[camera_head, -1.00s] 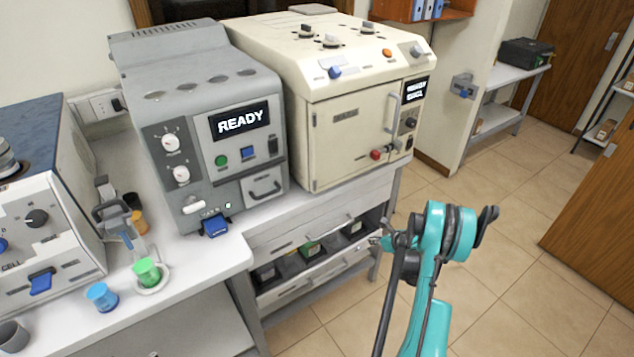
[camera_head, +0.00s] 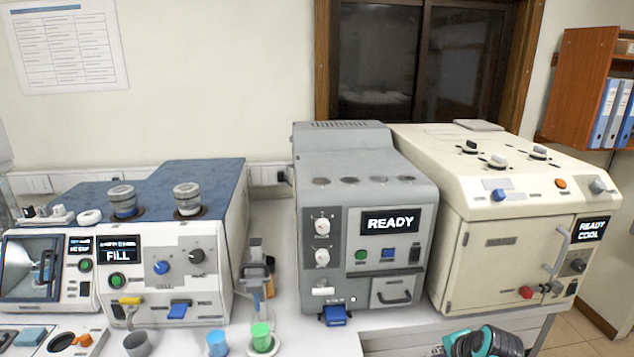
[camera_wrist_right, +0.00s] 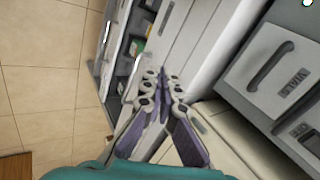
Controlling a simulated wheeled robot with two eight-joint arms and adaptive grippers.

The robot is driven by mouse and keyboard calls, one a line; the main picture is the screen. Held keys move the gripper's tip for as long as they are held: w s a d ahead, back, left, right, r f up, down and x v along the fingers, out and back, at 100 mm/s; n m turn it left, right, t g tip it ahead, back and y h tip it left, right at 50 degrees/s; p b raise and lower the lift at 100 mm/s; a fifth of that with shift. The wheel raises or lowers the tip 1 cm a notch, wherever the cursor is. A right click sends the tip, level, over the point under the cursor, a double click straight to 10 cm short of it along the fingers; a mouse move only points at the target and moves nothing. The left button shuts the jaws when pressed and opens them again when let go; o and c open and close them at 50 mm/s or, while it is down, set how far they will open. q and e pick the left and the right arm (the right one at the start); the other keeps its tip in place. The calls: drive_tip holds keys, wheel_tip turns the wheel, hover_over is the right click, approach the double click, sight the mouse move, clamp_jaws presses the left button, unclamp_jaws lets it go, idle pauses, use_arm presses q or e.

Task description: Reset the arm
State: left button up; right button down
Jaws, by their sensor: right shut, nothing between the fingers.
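My right arm (camera_head: 485,343) shows as a teal and black joint at the bottom edge of the head view, in front of the cream machine. Its gripper is below that picture. In the right wrist view my right gripper (camera_wrist_right: 161,80) has its grey and purple fingers together, with nothing held between them. It points along the front of the bench, over the drawers. My left arm and gripper are not in view.
The bench carries a blue-topped machine (camera_head: 180,236), a grey machine (camera_head: 365,180) reading READY, and a cream machine (camera_head: 500,240). Blue (camera_head: 217,343) and green (camera_head: 261,335) cups stand near the front edge.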

drive_tip(key=s+a+r+n, duration=0.1)
drive_tip(key=s+a+n, duration=0.4)
drive_tip(key=s+n, duration=0.2)
drive_tip(key=s+a+r+n, duration=0.1)
drive_tip(key=s+a+n, duration=0.5)
drive_tip(key=s, duration=0.4)
drive_tip(key=shift+a+n+h, duration=0.25)
drive_tip(key=shift+n+h, duration=0.05)
drive_tip(key=shift+n, duration=0.6)
